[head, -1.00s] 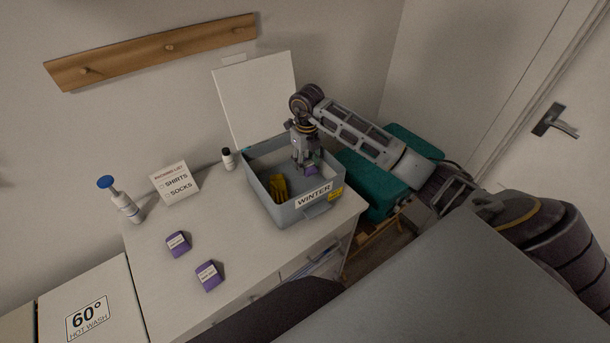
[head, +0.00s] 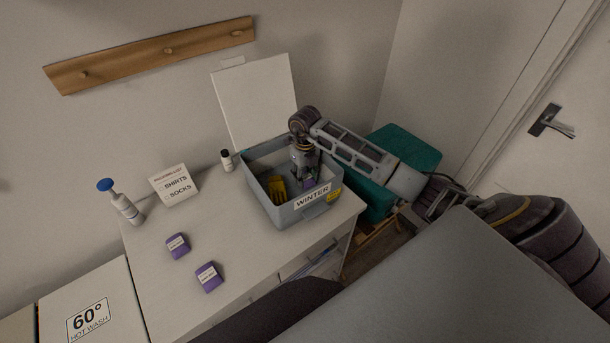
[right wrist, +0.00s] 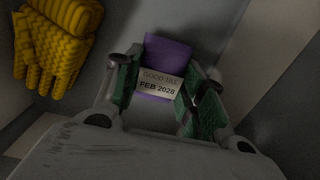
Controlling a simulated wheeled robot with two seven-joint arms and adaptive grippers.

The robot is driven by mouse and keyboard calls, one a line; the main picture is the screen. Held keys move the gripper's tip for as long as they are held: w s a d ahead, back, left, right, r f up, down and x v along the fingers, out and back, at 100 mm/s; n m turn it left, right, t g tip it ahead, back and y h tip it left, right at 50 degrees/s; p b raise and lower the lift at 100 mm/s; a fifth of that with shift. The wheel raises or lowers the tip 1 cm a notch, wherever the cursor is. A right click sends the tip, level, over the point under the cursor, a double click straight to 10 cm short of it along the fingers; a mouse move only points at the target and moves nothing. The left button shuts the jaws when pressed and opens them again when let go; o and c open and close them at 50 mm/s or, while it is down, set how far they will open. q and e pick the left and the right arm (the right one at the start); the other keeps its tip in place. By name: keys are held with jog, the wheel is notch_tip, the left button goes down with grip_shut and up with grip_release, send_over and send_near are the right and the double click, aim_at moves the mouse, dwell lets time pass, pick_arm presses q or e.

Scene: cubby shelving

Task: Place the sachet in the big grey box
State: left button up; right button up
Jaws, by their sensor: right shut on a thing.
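The big grey box (head: 270,208) stands open on the white counter, with a "WINTER" label and a small yellow tag on its front. My right gripper (head: 308,183) is inside the box, toward its right side, pointing down. In the right wrist view the gripper (right wrist: 160,100) is shut on a purple sachet (right wrist: 165,55) with a label reading "GOOD TILL FEB 2028". I cannot tell whether the sachet touches the box floor. Two other purple sachets lie on the counter, one farther back (head: 177,246) and one nearer (head: 209,278). My left gripper is out of view.
Yellow knitted gloves (right wrist: 60,45) lie in the box, left of the sachet. A white lid or panel (head: 254,98) stands behind the box. A card sign (head: 174,184), a small dark-capped bottle (head: 227,160) and a blue-topped pump bottle (head: 125,205) stand on the counter. A teal case (head: 405,150) is at right.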

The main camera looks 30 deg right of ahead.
aim_at(305, 176)
jog(key=shift+f, duration=0.2)
jog(key=o, duration=0.8)
jog(key=shift+r, duration=0.1)
notch_tip(305, 176, up, 12)
jog(key=b, duration=0.1)
jog(key=shift+b, duration=0.4)
dwell(0.7)
